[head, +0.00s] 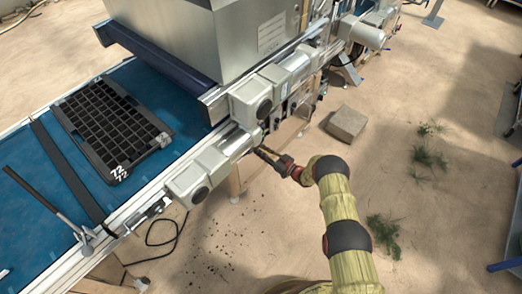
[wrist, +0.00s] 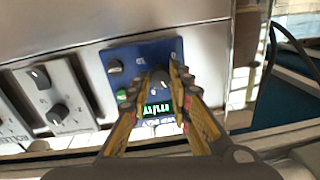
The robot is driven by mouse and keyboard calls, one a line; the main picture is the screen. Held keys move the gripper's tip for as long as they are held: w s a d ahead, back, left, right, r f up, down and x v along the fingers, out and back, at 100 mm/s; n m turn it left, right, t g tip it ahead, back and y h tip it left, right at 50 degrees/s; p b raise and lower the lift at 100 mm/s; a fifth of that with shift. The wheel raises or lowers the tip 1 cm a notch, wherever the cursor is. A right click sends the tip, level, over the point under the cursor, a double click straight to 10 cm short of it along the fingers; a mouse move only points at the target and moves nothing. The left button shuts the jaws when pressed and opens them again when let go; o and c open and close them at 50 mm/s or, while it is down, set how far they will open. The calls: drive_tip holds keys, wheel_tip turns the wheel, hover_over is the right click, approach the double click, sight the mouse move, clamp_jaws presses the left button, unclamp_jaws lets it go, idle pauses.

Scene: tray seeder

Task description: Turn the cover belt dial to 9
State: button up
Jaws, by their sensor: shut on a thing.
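In the wrist view a blue control panel (wrist: 118,55) is set on a pale machine face. My gripper (wrist: 164,78) has its two fingers on either side of a dark dial (wrist: 160,80) on this panel and is shut on it. The fingers hide much of the dial, so its pointer and number cannot be read. Its label is too blurred to confirm which dial it is. In the head view my gripper (head: 265,153) reaches the side of the seeder line; the panel is not visible there.
A second dark knob (wrist: 115,67), a green button (wrist: 122,96) and a lit display (wrist: 158,109) are close by on the panel. A grey panel with knobs (wrist: 57,113) is to the left. A black seed tray (head: 110,125) lies on the blue belt. A block (head: 346,123) sits on the floor.

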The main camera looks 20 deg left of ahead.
drive_tip(key=shift+m, duration=0.4)
clamp_jaws()
drive_tip(key=m+b, duration=0.2)
drive_tip(key=m, duration=1.1)
drive_tip(key=m+t+b, duration=0.1)
drive_tip(key=m+b, duration=0.1)
drive_tip(key=m, duration=1.1)
drive_tip(key=shift+s+m+t, duration=0.1)
drive_tip(key=shift+m+t, duration=0.2)
drive_tip(key=shift+m, duration=0.1)
drive_tip(key=o, duration=0.9)
unclamp_jaws()
drive_tip(key=shift+o, duration=0.2)
